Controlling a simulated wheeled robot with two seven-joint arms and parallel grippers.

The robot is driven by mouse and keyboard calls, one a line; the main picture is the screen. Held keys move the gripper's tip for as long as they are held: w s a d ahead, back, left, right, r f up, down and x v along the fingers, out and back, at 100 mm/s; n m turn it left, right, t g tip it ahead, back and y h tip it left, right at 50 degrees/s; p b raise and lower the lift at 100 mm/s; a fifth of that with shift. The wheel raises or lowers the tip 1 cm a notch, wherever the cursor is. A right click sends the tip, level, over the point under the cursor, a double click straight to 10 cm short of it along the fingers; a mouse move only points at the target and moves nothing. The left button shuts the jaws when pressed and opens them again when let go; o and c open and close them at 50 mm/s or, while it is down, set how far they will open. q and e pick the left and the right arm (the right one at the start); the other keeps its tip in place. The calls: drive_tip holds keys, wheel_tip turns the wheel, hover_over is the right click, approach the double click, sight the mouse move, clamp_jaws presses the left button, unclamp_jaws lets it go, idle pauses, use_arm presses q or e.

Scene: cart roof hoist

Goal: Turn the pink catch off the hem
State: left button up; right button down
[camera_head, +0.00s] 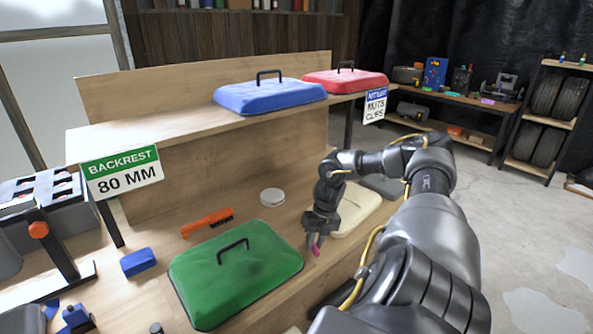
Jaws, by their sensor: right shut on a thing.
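The pink catch (316,249) shows as a small pink piece at the tips of my right gripper (316,243). My right gripper points down and is shut on the pink catch, just right of a green padded panel (200,281) with a black handle. The fingers hide part of the catch, and I cannot make out a hem or how the catch is turned against it. A cream padded panel (356,207) lies just behind and right of the gripper, partly covered by my right arm. My left gripper is not in view.
On the bench are an orange brush (205,223), a white round tin (272,197) and a blue block (138,262). A blue panel (270,97) and a red panel (345,82) lie on the shelf above. Open floor (530,230) is at right.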

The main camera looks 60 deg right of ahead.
drive_tip(key=shift+s+d+f+n, duration=0.1)
drive_tip(key=shift+s+d+n, duration=0.2)
drive_tip(key=shift+n, duration=0.5)
drive_tip(key=shift+s+d+n+g+b, duration=0.1)
drive_tip(key=shift+d+n+g+b, duration=0.2)
drive_tip(key=shift+n, duration=0.45)
drive_tip(key=shift+d+n+g+b, duration=0.15)
drive_tip(key=shift+n+b, duration=0.2)
drive_tip(key=shift+n, duration=0.4)
drive_tip(key=c, duration=1.3)
unclamp_jaws()
drive_tip(key=shift+d, duration=0.1)
